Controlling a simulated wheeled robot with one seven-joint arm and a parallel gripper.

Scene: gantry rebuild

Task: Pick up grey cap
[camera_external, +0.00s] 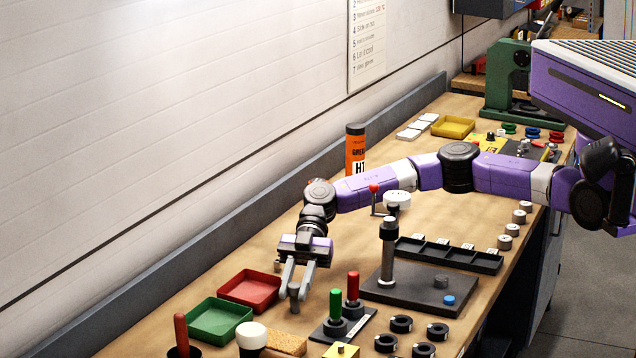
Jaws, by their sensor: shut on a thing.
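My gripper (297,287) points down over the front-left part of the bench. It is shut on the grey cap (294,298), a small grey cylinder between the fingertips. The fingers partly hide the cap, and I cannot tell whether it touches the bench top. The cap is just right of the red tray and left of the green- and red-handled tools.
A red tray (262,274) and a green tray (193,330) lie left. A green handle (336,304) and a red handle (353,288) stand close on the right. A dark press plate (410,297), black rings and an orange grease tube (355,150) are nearby.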

